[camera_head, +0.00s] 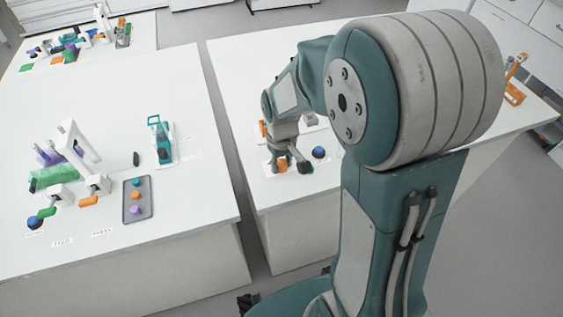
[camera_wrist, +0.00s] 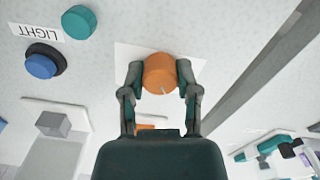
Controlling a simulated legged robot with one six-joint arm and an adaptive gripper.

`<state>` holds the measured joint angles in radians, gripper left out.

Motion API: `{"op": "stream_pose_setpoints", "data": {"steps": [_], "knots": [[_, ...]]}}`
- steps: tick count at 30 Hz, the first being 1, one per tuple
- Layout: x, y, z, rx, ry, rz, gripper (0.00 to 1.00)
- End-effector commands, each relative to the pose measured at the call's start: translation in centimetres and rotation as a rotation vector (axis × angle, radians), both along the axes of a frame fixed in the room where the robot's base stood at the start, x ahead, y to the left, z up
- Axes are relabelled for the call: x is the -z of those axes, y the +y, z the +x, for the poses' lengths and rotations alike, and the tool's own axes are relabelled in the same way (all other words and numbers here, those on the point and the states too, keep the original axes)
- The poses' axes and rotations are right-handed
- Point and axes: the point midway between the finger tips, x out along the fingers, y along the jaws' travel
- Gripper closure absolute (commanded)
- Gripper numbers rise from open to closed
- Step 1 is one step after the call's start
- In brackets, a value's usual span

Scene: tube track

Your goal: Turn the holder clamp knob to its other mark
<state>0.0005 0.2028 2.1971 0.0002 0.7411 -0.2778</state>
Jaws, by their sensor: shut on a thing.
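An orange round knob (camera_wrist: 160,72) stands on a white plate (camera_wrist: 126,54) in the wrist view. A short pale pointer line shows on its face, toward my palm. The two fingers of my gripper (camera_wrist: 160,76) are shut on it, one on each side. In the head view my gripper (camera_head: 288,161) points down at the right-hand table, with a bit of the orange knob (camera_head: 282,166) showing between its fingers. I cannot read any marks around the knob. Another orange part (camera_wrist: 145,127) is mostly hidden behind my gripper.
A blue button (camera_wrist: 41,64), a teal round part (camera_wrist: 79,22) and a LIGHT label (camera_wrist: 36,33) lie left of the knob. A dark gap between tables (camera_wrist: 252,72) runs at right. The left table (camera_head: 120,90) holds a tray (camera_head: 137,200) and several fixtures.

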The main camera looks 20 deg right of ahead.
Motion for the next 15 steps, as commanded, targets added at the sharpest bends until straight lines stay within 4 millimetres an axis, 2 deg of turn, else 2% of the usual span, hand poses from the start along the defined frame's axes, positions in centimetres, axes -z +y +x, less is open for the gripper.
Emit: {"op": "stream_pose_setpoints", "data": {"steps": [2, 3, 4, 5, 15], "knots": [[0.10, 0.03, -0.08, -0.001, 0.003, 0.000, 1.00], [0.10, 0.03, -0.08, -0.001, 0.003, 0.000, 0.41], [0.09, 0.03, -0.08, -0.001, 0.003, 0.000, 0.28], [0.08, 0.03, -0.07, -0.001, 0.003, 0.000, 0.24], [0.00, 0.00, -0.02, 0.000, 0.001, 0.000, 0.24]]}}
